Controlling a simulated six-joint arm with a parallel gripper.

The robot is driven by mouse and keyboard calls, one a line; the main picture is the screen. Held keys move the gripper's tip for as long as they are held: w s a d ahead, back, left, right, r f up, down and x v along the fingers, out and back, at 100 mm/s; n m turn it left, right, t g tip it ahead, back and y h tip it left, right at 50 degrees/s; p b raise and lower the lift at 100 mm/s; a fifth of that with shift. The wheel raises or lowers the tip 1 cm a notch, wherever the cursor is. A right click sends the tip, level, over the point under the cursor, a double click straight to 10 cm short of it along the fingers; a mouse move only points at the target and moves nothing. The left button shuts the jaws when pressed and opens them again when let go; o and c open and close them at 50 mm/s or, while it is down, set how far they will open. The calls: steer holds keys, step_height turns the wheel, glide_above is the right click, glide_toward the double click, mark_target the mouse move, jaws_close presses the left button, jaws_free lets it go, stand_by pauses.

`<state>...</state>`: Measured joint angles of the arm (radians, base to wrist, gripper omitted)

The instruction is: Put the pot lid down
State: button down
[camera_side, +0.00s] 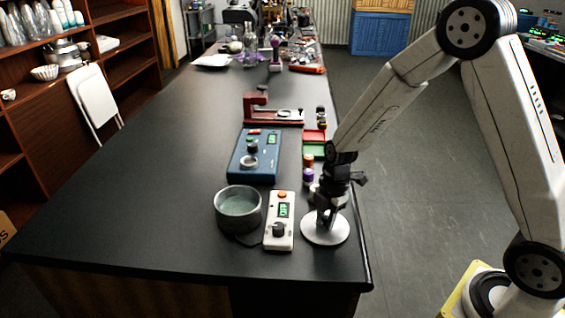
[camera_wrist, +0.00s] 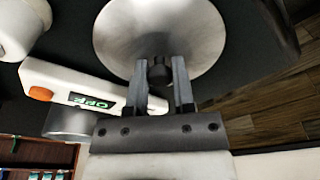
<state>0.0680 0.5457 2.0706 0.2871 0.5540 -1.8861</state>
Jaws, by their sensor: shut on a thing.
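The pot lid (camera_side: 325,229) is a round, silvery disc, lying flat at the right edge of the black table, right of the white control box. I cannot tell whether it touches the table or hovers just above it. My gripper (camera_side: 328,205) points down over its middle, shut on the dark knob. In the wrist view the lid (camera_wrist: 160,28) fills the top centre, and my gripper's two fingers (camera_wrist: 160,70) stand either side of the knob. The pot (camera_side: 238,209) is grey and open, with pale green liquid inside, left of the white box.
The white control box (camera_side: 279,221) with an orange button stands between pot and lid; it also shows in the wrist view (camera_wrist: 90,93). A blue device (camera_side: 254,157), small coloured trays (camera_side: 314,144) and a red stand (camera_side: 272,112) are behind. The table's front left is clear.

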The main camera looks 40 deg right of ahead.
steer(key=shift+c, duration=2.3)
jaws_free()
step_height(320, 180, up, 12)
steer(key=d, duration=0.1)
steer(key=shift+d, duration=0.4)
steer(key=m+t+h, duration=0.2)
steer(key=m, duration=1.3)
glide_toward(336, 228)
steer(key=s+r, duration=0.1)
steer(key=s, duration=0.3)
steer(key=shift+s+a+f+m+t, duration=0.15)
steer(key=shift+s+a+m, duration=0.15)
steer(key=shift+s+m, duration=0.4)
steer(key=shift+s+a+f+m+t, duration=0.15)
steer(key=shift+s+a+m, duration=0.15)
steer(key=shift+s+m, duration=0.35)
